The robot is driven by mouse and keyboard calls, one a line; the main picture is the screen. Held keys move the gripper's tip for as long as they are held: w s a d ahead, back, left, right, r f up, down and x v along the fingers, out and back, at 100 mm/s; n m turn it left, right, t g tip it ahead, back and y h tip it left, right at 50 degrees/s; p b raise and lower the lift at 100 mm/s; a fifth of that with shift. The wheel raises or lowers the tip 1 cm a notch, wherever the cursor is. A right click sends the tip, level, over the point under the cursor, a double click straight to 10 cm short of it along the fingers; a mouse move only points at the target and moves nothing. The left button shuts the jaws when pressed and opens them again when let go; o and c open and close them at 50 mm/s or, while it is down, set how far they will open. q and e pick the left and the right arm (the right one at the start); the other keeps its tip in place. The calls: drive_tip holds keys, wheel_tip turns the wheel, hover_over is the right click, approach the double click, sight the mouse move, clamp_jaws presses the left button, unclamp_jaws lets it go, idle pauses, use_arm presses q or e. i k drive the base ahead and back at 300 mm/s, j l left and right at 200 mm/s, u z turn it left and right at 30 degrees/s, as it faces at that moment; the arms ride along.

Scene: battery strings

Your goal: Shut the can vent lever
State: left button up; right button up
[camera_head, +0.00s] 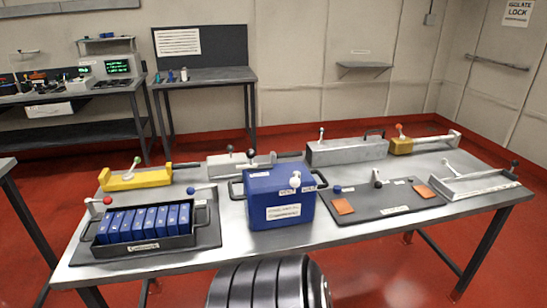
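A blue can (280,208) with dark handles at its sides stands upright near the middle of the table's front half. A lever with a white knob (295,181) sits at the top of its right part, between two small white labels. The lettering on these labels is too small to read surely, and I cannot tell whether the lever is open or shut. A larger white label (283,212) is on the can's front face. Neither of my grippers is in view, and nothing is touching the can.
On the metal table (250,246), a black tray (146,243) of blue cells stands left of the can. A dark mat (390,211) with two orange plates lies right of it. A yellow block (136,181), grey boxes and a pale tray (474,187) stand further around.

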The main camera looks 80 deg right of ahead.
sight(295, 182)
drive_tip(key=z, duration=2.45)
